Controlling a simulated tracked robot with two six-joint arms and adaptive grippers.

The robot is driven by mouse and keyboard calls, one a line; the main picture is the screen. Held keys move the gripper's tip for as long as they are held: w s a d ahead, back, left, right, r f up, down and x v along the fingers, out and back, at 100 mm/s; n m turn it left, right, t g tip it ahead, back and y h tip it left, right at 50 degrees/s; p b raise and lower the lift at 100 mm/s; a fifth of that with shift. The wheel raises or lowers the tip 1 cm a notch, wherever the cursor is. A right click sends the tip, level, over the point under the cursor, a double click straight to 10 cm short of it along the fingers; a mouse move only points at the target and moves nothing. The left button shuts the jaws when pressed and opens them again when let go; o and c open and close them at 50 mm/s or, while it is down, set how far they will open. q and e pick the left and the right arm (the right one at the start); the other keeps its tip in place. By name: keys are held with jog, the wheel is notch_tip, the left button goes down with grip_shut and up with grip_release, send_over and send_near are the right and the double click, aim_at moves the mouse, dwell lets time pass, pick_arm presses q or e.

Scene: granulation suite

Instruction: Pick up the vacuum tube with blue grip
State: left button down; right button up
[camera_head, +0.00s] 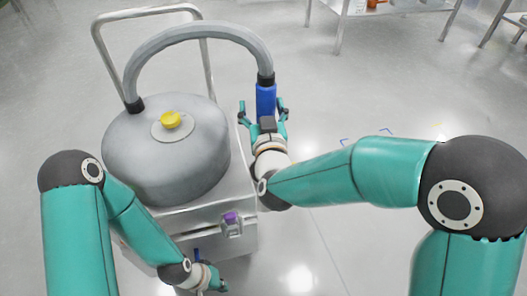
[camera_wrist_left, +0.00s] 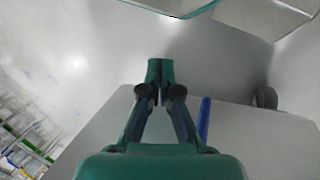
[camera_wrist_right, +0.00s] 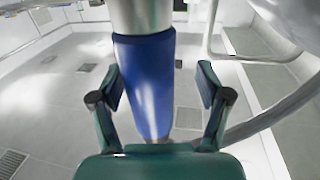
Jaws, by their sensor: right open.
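The grey vacuum tube (camera_head: 198,32) arches up from the grey drum and ends in a blue grip (camera_head: 265,99) that hangs down. The right wrist view shows the blue grip (camera_wrist_right: 149,88) upright between the fingers. My right gripper (camera_head: 262,104) is open, with one finger on each side of the blue grip. Gaps show between both fingers and the grip in the right wrist view (camera_wrist_right: 161,86). My left gripper (camera_head: 220,284) is low in front of the vacuum's base. In the left wrist view (camera_wrist_left: 160,72) its fingers are together with nothing visible between them.
The round grey vacuum drum (camera_head: 165,160) has a yellow cap (camera_head: 170,120) and stands on a metal base with a purple-topped latch (camera_head: 231,219). A metal handle frame (camera_head: 102,50) rises behind it. Metal tables (camera_head: 395,8) stand at the back. Floor at right is clear.

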jog(key=shift+d, duration=0.35)
jog(key=shift+c, duration=0.3)
jog(key=shift+d+r+h, duration=0.1)
jog(key=shift+d+h, duration=0.05)
jog(key=shift+h, duration=0.15)
jog(key=c, duration=1.2)
notch_tip(320, 180, up, 22)
jog(key=p, duration=1)
jog(key=shift+f, duration=0.25)
jog(key=shift+w, duration=0.1)
